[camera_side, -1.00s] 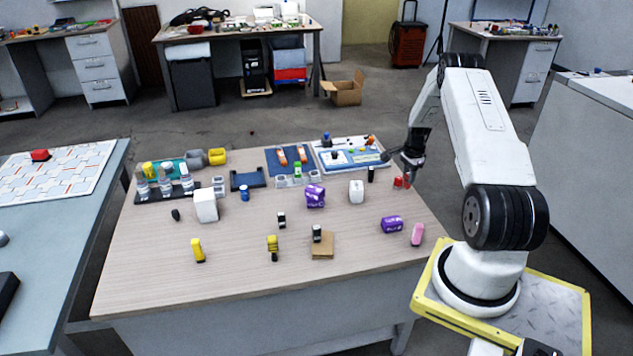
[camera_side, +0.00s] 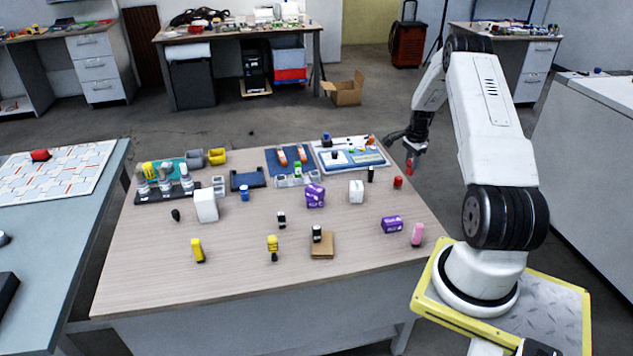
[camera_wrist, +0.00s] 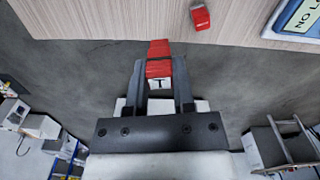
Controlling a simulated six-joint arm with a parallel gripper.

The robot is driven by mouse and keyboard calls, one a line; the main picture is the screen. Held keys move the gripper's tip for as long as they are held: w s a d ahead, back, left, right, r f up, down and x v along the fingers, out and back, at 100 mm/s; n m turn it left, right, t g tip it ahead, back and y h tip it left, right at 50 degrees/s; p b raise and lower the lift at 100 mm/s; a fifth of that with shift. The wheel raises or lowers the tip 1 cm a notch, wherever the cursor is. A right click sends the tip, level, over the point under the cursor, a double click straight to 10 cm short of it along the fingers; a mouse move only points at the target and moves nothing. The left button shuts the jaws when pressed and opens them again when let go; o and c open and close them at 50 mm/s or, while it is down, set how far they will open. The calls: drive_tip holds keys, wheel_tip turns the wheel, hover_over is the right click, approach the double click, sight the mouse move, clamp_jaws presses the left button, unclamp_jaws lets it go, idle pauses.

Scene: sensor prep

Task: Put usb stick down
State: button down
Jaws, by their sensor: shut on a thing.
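My gripper (camera_wrist: 158,78) is shut on a red block-shaped thing (camera_wrist: 159,50) in the wrist view. I take it to be the usb stick; a white face with a dark T shows between the fingers. In the side view my gripper (camera_side: 411,150) holds this red thing (camera_side: 410,165) above the right edge of the wooden table (camera_side: 350,265). Floor shows behind it in the wrist view, so it is clear of the tabletop. A second red item (camera_side: 398,182) stands on the table near that edge, apart from my gripper. It also shows in the wrist view (camera_wrist: 200,17).
A black upright item (camera_side: 371,174), a white block (camera_side: 356,191), a purple block (camera_side: 392,224) and a pink item (camera_side: 417,234) stand nearby. A blue-framed tray (camera_side: 377,156) lies at the back right. Bare wood lies around the purple block.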

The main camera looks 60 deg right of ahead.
drive_tip(key=shift+a, duration=0.1)
drive_tip(key=w+a+r, duration=0.1)
drive_tip(key=w+a, duration=0.1)
drive_tip(key=a, duration=0.7)
drive_tip(key=w+a+r, duration=0.2)
drive_tip(key=w+a, duration=0.1)
drive_tip(key=a, duration=0.6)
drive_tip(key=s+a+r+m, duration=0.1)
drive_tip(key=s+a, duration=0.2)
drive_tip(key=a, duration=0.6)
drive_tip(key=s+a+r+m, duration=0.1)
drive_tip(key=s+a, duration=0.2)
drive_tip(key=a, duration=0.6)
drive_tip(key=shift+s+a, duration=0.2)
drive_tip(key=shift+s, duration=0.2)
drive_tip(key=shift+w, duration=0.1)
